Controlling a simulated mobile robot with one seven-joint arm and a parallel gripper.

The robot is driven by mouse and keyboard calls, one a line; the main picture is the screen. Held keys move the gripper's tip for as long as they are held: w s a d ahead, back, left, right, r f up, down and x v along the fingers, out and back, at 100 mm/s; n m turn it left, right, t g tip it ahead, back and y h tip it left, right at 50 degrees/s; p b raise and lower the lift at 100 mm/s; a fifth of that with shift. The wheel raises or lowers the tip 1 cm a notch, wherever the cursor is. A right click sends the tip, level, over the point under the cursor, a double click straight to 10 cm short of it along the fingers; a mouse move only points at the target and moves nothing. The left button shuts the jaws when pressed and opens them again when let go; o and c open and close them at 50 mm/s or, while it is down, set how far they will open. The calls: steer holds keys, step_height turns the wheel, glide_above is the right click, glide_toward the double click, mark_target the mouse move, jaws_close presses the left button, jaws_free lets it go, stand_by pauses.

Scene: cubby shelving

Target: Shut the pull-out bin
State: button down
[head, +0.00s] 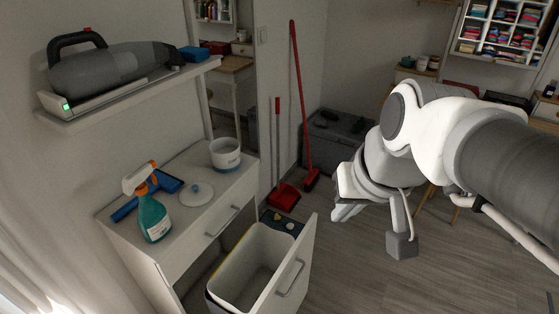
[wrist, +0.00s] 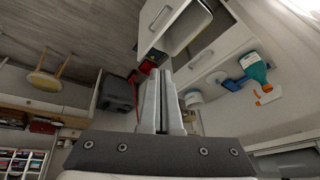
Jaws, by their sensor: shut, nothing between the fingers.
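The pull-out bin (head: 254,264) stands out of the white cabinet (head: 170,262) in the head view, its open top showing a light liner. Its white front panel (head: 298,262) carries a bar handle (head: 290,279). The bin also shows at the top of the wrist view (wrist: 184,28), with its front panel (wrist: 155,22) at the left. My gripper (head: 345,212) is in the air to the right of the bin front in the head view, apart from it. In the wrist view its two fingers (wrist: 162,90) are together with nothing between them.
A spray bottle (head: 153,210), a lid (head: 196,194) and a white tub (head: 225,154) stand on the cabinet top. A red dustpan (head: 284,197) and a red broom (head: 304,110) lean behind the bin. A dark box (head: 335,135) stands at the back. The floor in front is clear.

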steer(key=w+f+m+g+y+b, duration=0.1)
steer(key=w+f+y+b, duration=0.15)
steer(key=w+f, duration=0.3)
steer(key=m+t+y+b, duration=0.6)
steer(key=m+y+b, duration=0.55)
steer(key=m, duration=1.15)
glide_toward(288, 264)
steer(key=b+x, duration=0.1)
steer(key=x, duration=0.5)
steer(key=shift+a+b, duration=0.15)
steer(key=shift+b, duration=0.2)
steer(key=shift+w+a, duration=0.2)
steer(key=shift+a, duration=0.1)
steer(key=x, duration=2.2)
steer(key=shift+w+r+b, duration=0.2)
steer(key=shift+w+b, duration=0.1)
steer(key=shift+b, duration=0.15)
steer(key=shift+d, duration=0.2)
